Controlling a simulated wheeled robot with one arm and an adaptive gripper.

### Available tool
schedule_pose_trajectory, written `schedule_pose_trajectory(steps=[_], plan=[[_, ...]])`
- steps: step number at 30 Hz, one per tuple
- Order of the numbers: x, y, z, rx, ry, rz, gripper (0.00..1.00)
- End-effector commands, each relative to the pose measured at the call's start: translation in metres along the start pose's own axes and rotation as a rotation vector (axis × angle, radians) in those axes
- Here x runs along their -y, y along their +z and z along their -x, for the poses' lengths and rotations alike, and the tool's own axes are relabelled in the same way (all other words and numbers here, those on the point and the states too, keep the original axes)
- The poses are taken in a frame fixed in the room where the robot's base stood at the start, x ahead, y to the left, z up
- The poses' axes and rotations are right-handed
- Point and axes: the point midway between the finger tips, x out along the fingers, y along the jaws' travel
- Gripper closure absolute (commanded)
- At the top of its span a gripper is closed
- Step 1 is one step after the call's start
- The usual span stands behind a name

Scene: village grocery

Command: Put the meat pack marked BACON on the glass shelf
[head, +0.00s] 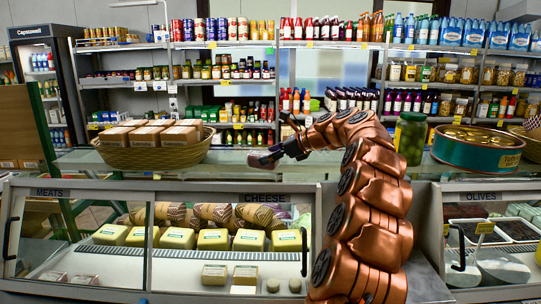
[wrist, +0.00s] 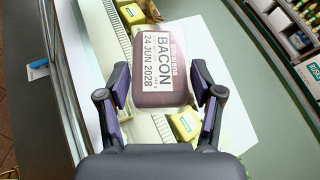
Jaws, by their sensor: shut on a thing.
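The meat pack marked BACON (wrist: 155,65) is a dark reddish-brown pack with a white label in the wrist view, dated 24 JUN 2028. My gripper (wrist: 160,84) has a finger on each side of it and is shut on it. In the head view my gripper (head: 277,153) reaches left over the glass counter top, and the pack (head: 262,161) shows small and dark at its tip. The glass shelf (head: 232,163) looks to be the pale glass top above the MEATS and CHEESE case. I cannot tell whether the pack touches the glass.
A wicker tray of brown packs (head: 152,155) stands left on the counter top. A jar of olives (head: 411,138) and a green round tin (head: 476,148) stand to the right. Yellow cheeses (head: 213,239) lie inside the case below. The glass between tray and jar looks mostly clear.

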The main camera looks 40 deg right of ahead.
Motion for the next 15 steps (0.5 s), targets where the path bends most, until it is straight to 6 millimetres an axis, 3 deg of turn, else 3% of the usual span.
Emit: schedule_pose_trajectory(steps=[2, 3, 10, 15], plan=[[-0.0004, -0.0006, -0.0004, 0.001, 0.001, -0.001, 1.00], [-0.0005, -0.0017, -0.0009, 0.000, 0.000, 0.000, 0.33], [-0.0004, -0.0017, -0.0009, 0.000, 0.000, 0.000, 0.09], [-0.0004, -0.0017, -0.0009, 0.000, 0.000, 0.000, 0.08]])
